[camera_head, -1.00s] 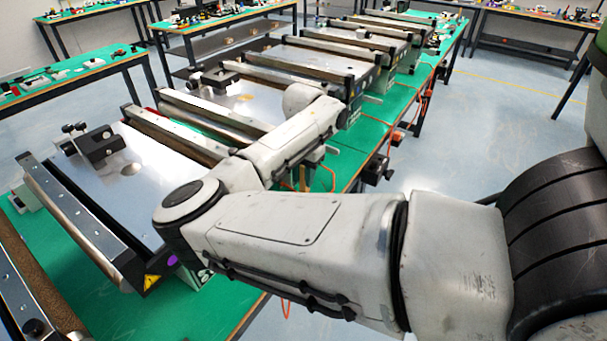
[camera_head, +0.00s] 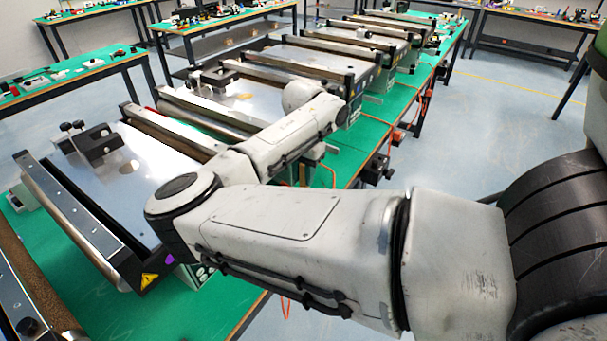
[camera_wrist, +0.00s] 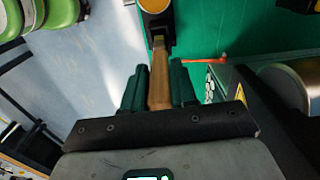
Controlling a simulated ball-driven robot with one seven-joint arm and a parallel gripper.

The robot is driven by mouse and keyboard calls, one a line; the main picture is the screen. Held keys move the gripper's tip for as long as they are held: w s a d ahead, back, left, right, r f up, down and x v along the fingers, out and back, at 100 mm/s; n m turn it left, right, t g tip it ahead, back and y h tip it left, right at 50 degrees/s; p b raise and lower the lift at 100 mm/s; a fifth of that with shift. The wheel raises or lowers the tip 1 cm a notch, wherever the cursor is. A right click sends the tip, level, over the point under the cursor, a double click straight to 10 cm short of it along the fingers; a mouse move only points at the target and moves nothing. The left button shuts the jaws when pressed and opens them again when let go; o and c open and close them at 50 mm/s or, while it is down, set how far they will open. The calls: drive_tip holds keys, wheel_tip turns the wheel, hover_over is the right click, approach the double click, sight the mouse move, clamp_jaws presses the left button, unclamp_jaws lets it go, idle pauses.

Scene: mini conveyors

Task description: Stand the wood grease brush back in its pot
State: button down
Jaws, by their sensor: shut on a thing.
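My gripper (camera_wrist: 160,82) shows in the wrist view, its two dark green fingers closed on a wooden handle. This handle is the wood grease brush (camera_wrist: 160,90). It runs up the picture from between the fingers towards a dark part with a round yellow face (camera_wrist: 155,5) at the top edge. I cannot tell whether that part belongs to the brush, the pot or something else. The pot is not clearly seen in either view. In the head view my arm hides the gripper and the brush.
A green bench top (camera_wrist: 215,30) lies below, with its edge and pale floor to the left in the wrist view. A metal roller (camera_wrist: 303,82) is at the right. In the head view, several mini conveyors (camera_head: 165,165) stand in a row along the green bench.

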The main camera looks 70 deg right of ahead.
sight(304, 184)
drive_tip(key=shift+f+b, duration=1.95)
drive_tip(key=shift+b, duration=0.55)
idle(0.6)
drive_tip(key=shift+c, duration=1.2)
unclamp_jaws()
drive_tip(key=shift+r+p, duration=1.3)
drive_tip(key=shift+r, duration=2.75)
